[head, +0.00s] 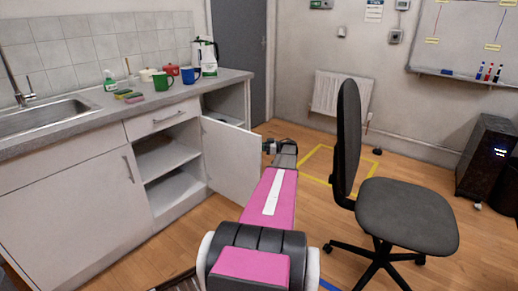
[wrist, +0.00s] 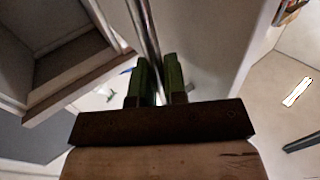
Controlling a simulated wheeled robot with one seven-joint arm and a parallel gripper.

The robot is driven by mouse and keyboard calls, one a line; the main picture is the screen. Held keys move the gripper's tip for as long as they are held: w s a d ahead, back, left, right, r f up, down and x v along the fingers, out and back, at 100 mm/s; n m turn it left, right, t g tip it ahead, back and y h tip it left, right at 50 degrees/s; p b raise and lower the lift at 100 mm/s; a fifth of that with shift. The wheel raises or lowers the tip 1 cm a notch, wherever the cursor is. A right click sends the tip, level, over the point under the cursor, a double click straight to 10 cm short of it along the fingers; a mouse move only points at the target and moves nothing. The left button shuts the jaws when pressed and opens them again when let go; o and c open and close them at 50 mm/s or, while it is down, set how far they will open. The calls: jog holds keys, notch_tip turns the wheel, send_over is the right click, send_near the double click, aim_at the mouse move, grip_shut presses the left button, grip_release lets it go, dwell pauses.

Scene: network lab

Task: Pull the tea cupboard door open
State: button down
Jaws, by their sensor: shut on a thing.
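The white tea cupboard door (head: 230,160) stands swung out from the counter front, well open, in the head view. My gripper (head: 272,147) is at its outer free edge. In the wrist view, my gripper (wrist: 156,85) has two dark green fingers closed on a slim metal bar handle (wrist: 147,30) that runs up between them. The pale door panel (wrist: 210,40) is beside the handle. In the head view the handle is hidden by the door and gripper.
Open shelves (head: 168,160) show left of the door. An office chair (head: 405,215) stands close to the right of my arm. Wooden floor with a yellow marked square (head: 318,152) lies beyond the gripper.

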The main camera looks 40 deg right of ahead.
jog(key=shift+w, duration=0.1)
jog(key=c, duration=1.2)
grip_release()
jog(key=v, duration=1)
jog(key=shift+s+d, duration=0.25)
jog(key=shift+s, duration=0.05)
